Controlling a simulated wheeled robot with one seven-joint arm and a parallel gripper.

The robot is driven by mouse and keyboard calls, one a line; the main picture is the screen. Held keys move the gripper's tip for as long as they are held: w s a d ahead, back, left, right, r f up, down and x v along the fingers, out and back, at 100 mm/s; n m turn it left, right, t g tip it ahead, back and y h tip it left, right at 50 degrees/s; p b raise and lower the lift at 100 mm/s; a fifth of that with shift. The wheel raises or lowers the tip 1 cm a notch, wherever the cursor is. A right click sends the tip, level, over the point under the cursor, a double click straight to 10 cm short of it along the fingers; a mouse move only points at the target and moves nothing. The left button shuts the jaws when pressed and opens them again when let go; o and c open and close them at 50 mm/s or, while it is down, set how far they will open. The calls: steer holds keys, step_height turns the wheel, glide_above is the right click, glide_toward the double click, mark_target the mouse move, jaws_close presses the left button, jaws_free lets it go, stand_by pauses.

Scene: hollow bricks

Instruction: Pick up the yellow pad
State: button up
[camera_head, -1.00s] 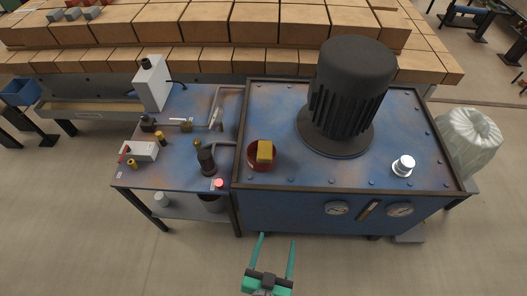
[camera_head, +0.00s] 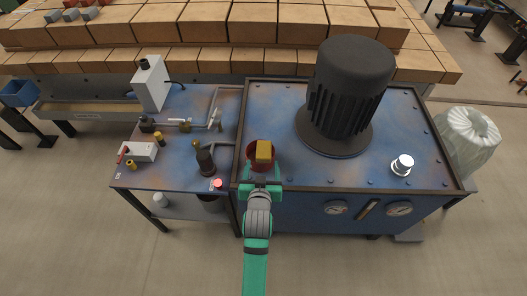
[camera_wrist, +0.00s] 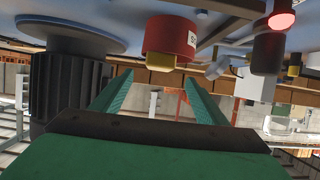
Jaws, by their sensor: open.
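The yellow pad (camera_head: 264,151) is a small block at a red round part (camera_head: 252,163) on the blue machine top, near its left front corner. In the upside-down wrist view the yellow pad (camera_wrist: 161,62) shows against the red part (camera_wrist: 170,35), which carries a white label. My gripper (camera_head: 262,173) is at the front edge of the machine top, just in front of the pad. In the wrist view my gripper (camera_wrist: 156,80) has its two green fingers spread wide, with the pad between their tips in the picture. I cannot tell the remaining depth gap. Nothing is held.
A big black motor (camera_head: 350,90) stands right of the pad. A silver cap (camera_head: 402,165) is further right. A raised rim (camera_head: 350,189) edges the machine top. A lower bench (camera_head: 150,180) with valves and a red lamp (camera_head: 217,184) is at the left.

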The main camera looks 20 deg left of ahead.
mark_target(264, 151)
steer(key=x, duration=1)
steer(key=shift+w+r, duration=0.1)
steer(key=shift+w, duration=0.35)
steer(key=shift+s, duration=0.1)
steer(key=c, duration=1.1)
steer(key=shift+c, duration=0.5)
steer(key=shift+a+r, duration=0.1)
steer(key=shift+r, duration=0.5)
steer(key=shift+w+r, duration=0.2)
steer(key=shift+r, duration=0.95)
steer(key=s+a+r, duration=0.8)
steer(key=s+r, duration=0.1)
steer(key=s, duration=0.2)
steer(key=shift+s+a+r, duration=0.25)
steer(key=shift+a+r, duration=0.05)
